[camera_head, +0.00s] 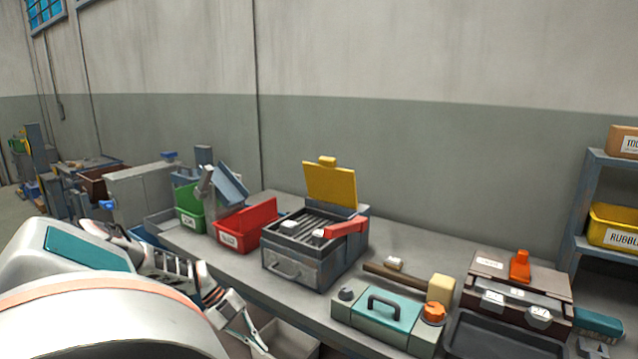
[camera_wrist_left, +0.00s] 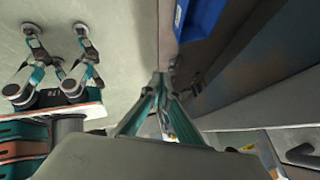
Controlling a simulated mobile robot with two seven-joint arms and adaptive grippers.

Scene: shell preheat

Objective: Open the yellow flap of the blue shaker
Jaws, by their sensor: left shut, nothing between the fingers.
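The shaker (camera_head: 304,262) is a blue-grey box with a slatted top and a front handle, standing on the bench in the head view. Its yellow flap (camera_head: 331,186) stands upright at the back, raised off the slatted top. A red bar (camera_head: 345,228) lies at the top right of the box. My left gripper (camera_head: 258,343) is low in front of the bench, below and left of the shaker and apart from it. In the left wrist view its fingers (camera_wrist_left: 160,84) meet at the tips, shut and empty. The shaker cannot be made out there. My right gripper is not in view.
Green (camera_head: 190,207) and red (camera_head: 246,226) bins stand left of the shaker. A teal toolbox (camera_head: 388,312) with a dark handle, an orange-topped case (camera_head: 515,281) and a dark tray (camera_head: 490,340) occupy the right. The bench strip (camera_head: 300,300) before the shaker is narrow.

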